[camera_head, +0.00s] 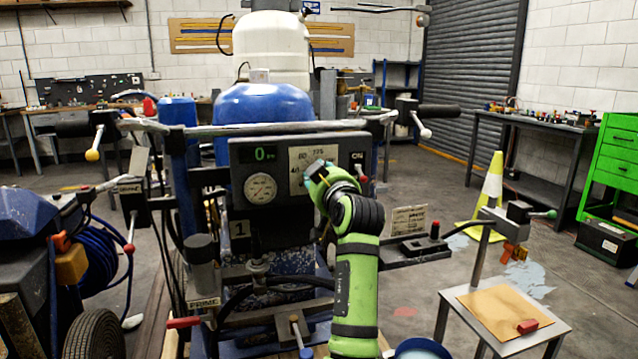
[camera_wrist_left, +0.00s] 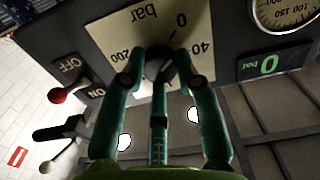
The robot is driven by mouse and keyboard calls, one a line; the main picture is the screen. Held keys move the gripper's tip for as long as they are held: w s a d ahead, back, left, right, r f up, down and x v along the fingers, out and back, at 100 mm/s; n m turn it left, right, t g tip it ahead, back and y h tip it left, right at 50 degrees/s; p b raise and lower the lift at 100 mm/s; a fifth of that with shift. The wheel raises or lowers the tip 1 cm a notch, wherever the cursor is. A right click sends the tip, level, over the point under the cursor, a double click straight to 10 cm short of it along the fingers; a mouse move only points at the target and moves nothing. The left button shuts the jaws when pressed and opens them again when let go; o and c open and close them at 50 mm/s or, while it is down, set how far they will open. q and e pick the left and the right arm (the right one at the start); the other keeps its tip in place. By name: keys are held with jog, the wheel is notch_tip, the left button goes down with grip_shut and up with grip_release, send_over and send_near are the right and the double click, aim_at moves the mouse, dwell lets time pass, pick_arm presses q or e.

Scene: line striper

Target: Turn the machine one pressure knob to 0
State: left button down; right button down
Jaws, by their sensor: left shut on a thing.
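Machine one's dark control panel (camera_head: 240,208), marked 1, faces me in the head view. Its pressure knob (camera_wrist_left: 157,58) sits on a pale dial plate (camera_wrist_left: 112,34) with 0, 40, 200 and bar, upside down in the wrist view. My left gripper (camera_wrist_left: 160,68) has its teal fingers closed around the knob, partly hiding it. In the head view, my left gripper (camera_head: 317,178) covers the knob and part of the plate. The green display (camera_wrist_left: 268,64) reads 0 bar. The round gauge (camera_head: 260,188) is left of the plate. My right gripper is not in view.
A red-tipped ON/OFF lever (camera_wrist_left: 58,96) is close beside the dial plate. A handlebar (camera_head: 210,130) crosses above the panel. A small table (camera_head: 500,300) and a yellow-white cone (camera_head: 492,185) stand at right. Blue hose (camera_head: 95,275) hangs at left.

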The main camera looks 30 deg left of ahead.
pick_arm(q)
jog(key=shift+r+n, duration=0.35)
jog(key=shift+n, duration=0.35)
jog(key=shift+b, duration=0.3)
jog(key=c, duration=1)
grip_release()
jog(key=shift+o, duration=0.5)
jog(key=shift+f, duration=0.1)
notch_tip(320, 180, up, 10)
